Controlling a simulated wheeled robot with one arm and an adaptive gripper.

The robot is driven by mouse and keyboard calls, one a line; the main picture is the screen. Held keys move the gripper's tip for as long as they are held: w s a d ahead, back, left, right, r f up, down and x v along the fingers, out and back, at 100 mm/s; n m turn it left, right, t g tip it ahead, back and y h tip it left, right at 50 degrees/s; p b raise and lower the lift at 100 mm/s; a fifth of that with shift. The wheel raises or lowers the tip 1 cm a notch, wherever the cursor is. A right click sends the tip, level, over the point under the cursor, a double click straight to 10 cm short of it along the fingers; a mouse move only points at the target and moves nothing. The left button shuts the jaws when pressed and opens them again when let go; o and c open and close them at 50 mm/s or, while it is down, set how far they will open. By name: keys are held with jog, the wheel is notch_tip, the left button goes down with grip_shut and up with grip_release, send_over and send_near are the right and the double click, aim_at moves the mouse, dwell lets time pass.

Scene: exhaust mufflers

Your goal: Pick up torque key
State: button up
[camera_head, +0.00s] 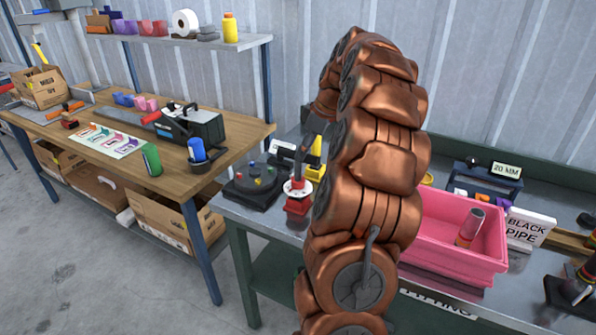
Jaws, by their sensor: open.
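I cannot pick out the torque key with certainty. My copper-coloured arm rises in the middle of the view, bends over at the top and comes down on its far side. A red device with a white disc (298,188) stands on the metal bench, just left of my arm. An orange-handled tool (66,110) lies at the left of the wooden table, too small to identify.
On the wooden table (215,165) are a black machine (190,124), a green cylinder (151,160) and boxes. Floor at left is clear.

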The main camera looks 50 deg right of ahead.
aim_at(298, 162)
jog(key=shift+p+x, duration=1.2)
jog(key=shift+x, duration=1.55)
jog(key=shift+c, duration=0.4)
jog(key=shift+s, duration=0.1)
grip_shut()
